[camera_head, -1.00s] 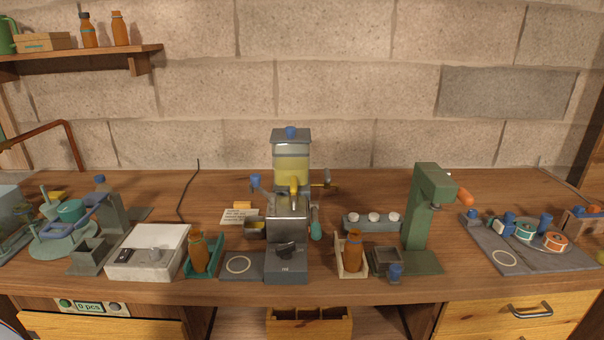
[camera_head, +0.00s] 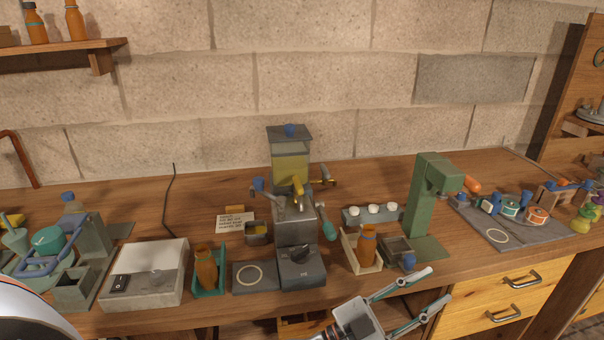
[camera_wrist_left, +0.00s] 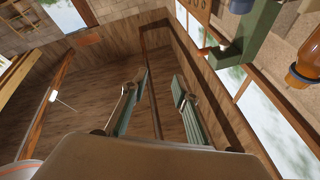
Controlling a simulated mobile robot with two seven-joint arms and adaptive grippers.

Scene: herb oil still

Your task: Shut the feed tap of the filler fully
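The filler (camera_head: 297,222) stands at the middle of the bench, a grey machine with a clear tank of yellow oil (camera_head: 291,168) on top. A brass fitting with a small lever (camera_head: 325,182) sticks out at the tank's right and looks like the feed tap; how far it is turned is too small to tell. A yellow spout (camera_head: 298,188) sits at the front. My left gripper (camera_head: 437,285) is open and empty at the bench's front edge, right of and below the filler, apart from it. Its spread fingers show in the left wrist view (camera_wrist_left: 161,75). My right gripper is not in view.
An amber bottle (camera_head: 367,244) in a tray and a green press (camera_head: 424,200) stand right of the filler. Another amber bottle (camera_head: 206,266) and a white scale (camera_head: 145,275) stand to its left. A teal-ended handle (camera_head: 328,230) juts from the filler's right side.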

